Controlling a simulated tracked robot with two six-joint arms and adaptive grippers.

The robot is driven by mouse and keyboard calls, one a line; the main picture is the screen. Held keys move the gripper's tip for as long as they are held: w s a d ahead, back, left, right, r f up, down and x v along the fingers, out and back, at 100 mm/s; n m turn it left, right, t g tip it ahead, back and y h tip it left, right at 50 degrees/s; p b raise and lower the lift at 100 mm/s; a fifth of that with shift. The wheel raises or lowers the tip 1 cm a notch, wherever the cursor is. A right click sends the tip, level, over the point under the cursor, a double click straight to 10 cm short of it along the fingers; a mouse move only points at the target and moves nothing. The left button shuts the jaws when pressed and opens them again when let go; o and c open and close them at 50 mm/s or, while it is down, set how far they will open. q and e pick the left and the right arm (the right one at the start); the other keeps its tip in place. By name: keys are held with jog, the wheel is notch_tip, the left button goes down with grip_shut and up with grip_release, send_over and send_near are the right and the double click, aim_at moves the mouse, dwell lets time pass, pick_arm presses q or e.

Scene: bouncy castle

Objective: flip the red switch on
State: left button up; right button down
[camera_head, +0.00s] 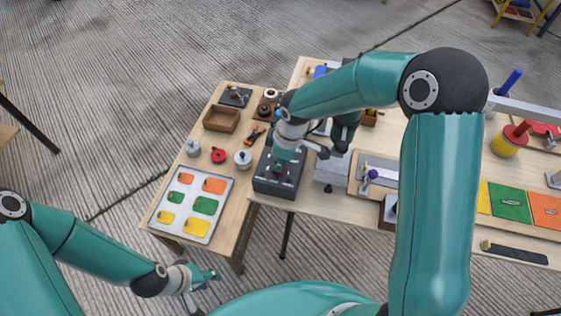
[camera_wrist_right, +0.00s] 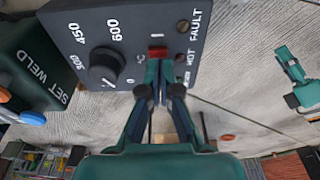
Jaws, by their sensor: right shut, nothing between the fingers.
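The red switch (camera_wrist_right: 157,52) is a small red rocker on a dark control box (camera_head: 265,186). In the right wrist view the box's panel (camera_wrist_right: 130,20) carries a round black dial to the left of the switch, with white numbers and an "I" mark by the switch. My right gripper (camera_wrist_right: 163,84) is shut and empty, its fingertips at the switch's lower edge. I cannot tell whether they touch it, or which way the rocker is tilted. In the head view the right arm hides the switch. My left gripper (camera_head: 203,286) is open and empty at the lower left, away from the box.
A tray with coloured pieces (camera_head: 164,229) lies on the left table, near a wooden box (camera_head: 237,119) and a red round item (camera_head: 218,156). A grey metal block (camera_head: 329,174) stands right of the control box. Bare floor lies between the left gripper and the tables.

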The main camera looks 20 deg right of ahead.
jog(key=r+p, duration=0.2)
jog(key=r, duration=0.1)
jog(key=r+p, duration=0.1)
jog(key=shift+w+a+r, duration=0.2)
jog(key=shift+a+r, duration=0.05)
jog(key=shift+r, duration=0.15)
jog(key=shift+s+d+r+b, duration=0.15)
jog(key=shift+d+r+b, duration=0.25)
jog(key=shift+b, duration=0.1)
notch_tip(320, 180, up, 7)
jog(key=s+d, duration=0.2)
jog(key=shift+d+r+b, duration=0.15)
jog(key=shift+d+b, duration=0.25)
jog(key=shift+b, duration=0.05)
jog(key=shift+s, duration=0.2)
